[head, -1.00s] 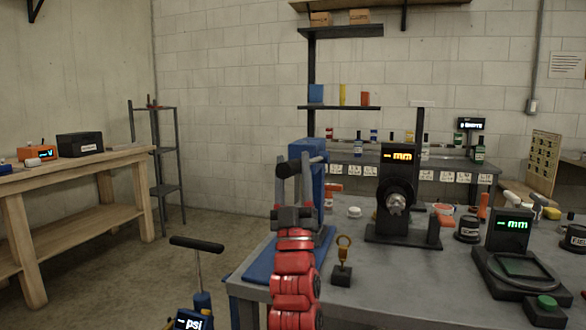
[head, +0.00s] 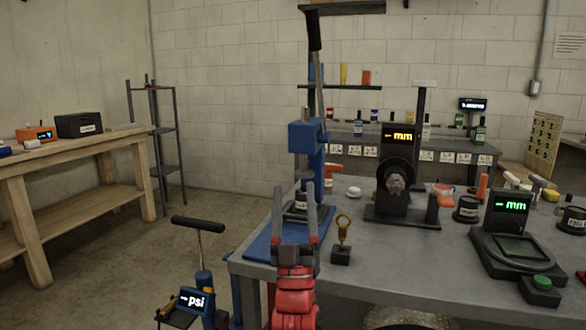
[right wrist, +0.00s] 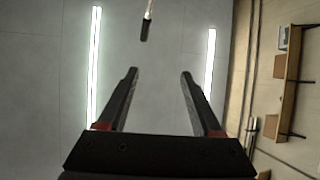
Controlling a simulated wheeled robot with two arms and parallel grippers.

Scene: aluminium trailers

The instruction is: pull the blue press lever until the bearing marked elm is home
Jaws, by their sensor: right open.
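The blue press (head: 306,138) stands at the near left corner of the grey bench. Its lever (head: 318,80) points steeply up, with the black grip (head: 314,30) at the top. A dark round piece with a white label (head: 300,203) sits under the press ram, partly behind my fingers; its marking is unreadable. My right gripper (head: 294,192) is open and empty in front of the press, well below the lever grip. In the right wrist view, the lever grip (right wrist: 145,30) shows beyond the open fingers, clear of them. My left gripper is not in view.
A brass-coloured ring on a block (head: 343,230) stands right of the press. A black gauge stand (head: 397,170) and a second gauge (head: 508,215) stand farther right. A floor pump (head: 198,226) with a psi display stands left of the bench. Open floor lies at left.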

